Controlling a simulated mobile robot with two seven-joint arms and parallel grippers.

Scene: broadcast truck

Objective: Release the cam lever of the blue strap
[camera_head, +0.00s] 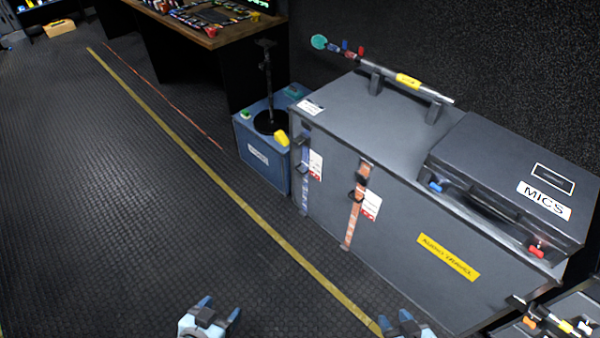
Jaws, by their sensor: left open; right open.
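The blue strap (305,185) runs down the left part of the big grey case's front face. My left gripper (219,312) is open and empty at the bottom edge, over the floor. My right gripper (406,322) is open and empty at the bottom, in front of the case. Both are well apart from the straps.
The grey case (400,235) carries a MICS case (520,180) and a pole (395,80) on its top. A blue box (262,160) stands left of it. A desk (210,35) is behind. The floor (120,220) at left is clear.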

